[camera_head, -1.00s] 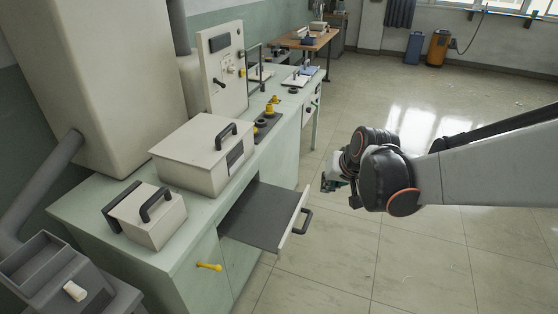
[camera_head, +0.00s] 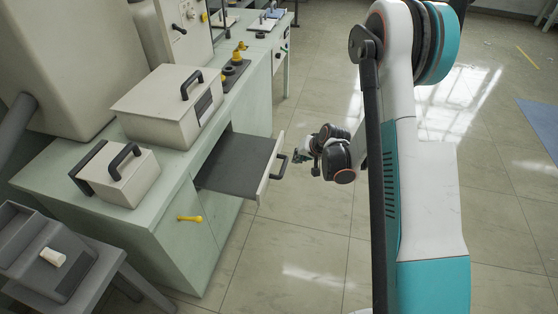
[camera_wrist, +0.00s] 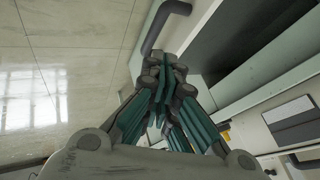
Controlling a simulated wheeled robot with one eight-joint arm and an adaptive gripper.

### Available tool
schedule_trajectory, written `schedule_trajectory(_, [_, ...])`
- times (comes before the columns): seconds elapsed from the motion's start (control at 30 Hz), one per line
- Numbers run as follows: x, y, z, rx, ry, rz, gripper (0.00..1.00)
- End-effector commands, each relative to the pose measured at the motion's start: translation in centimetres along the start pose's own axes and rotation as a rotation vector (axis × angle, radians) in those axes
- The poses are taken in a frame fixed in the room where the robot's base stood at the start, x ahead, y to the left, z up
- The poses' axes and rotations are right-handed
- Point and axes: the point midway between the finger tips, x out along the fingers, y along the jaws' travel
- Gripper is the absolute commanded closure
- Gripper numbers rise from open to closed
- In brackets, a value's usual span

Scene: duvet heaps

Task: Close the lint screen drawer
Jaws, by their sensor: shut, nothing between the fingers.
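The lint screen drawer (camera_head: 240,163) is pulled out from the pale green cabinet, with a dark flat inside and a white front. Its black handle (camera_head: 279,168) is on the outer side of that front. My gripper (camera_head: 301,157) is just right of the handle, with a small gap visible in the head view. In the wrist view my gripper (camera_wrist: 167,72) is shut and empty, its fingers together. The dark handle (camera_wrist: 165,25) lies just beyond the fingertips there, and the drawer's dark inside (camera_wrist: 225,45) is to the right. Whether the fingers touch the handle cannot be told.
The cabinet (camera_head: 212,238) has a yellow handle (camera_head: 189,218) below the drawer. Two lidded boxes, a large one (camera_head: 165,108) and a small one (camera_head: 128,177), stand on top. A grey stand (camera_head: 50,262) is at the lower left.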

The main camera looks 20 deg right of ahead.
Motion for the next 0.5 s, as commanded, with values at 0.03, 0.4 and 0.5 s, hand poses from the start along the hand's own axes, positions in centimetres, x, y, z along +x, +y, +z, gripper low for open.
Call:
schedule_trajectory(0.03, [0.4,0.1,0.1,0.001,0.000,-0.001,1.00])
schedule_trajectory(0.4, [5.9,0.2,0.2,0.000,0.000,-0.001,1.00])
schedule_trajectory(0.5, [7.9,0.2,0.2,0.000,0.000,-0.001,1.00])
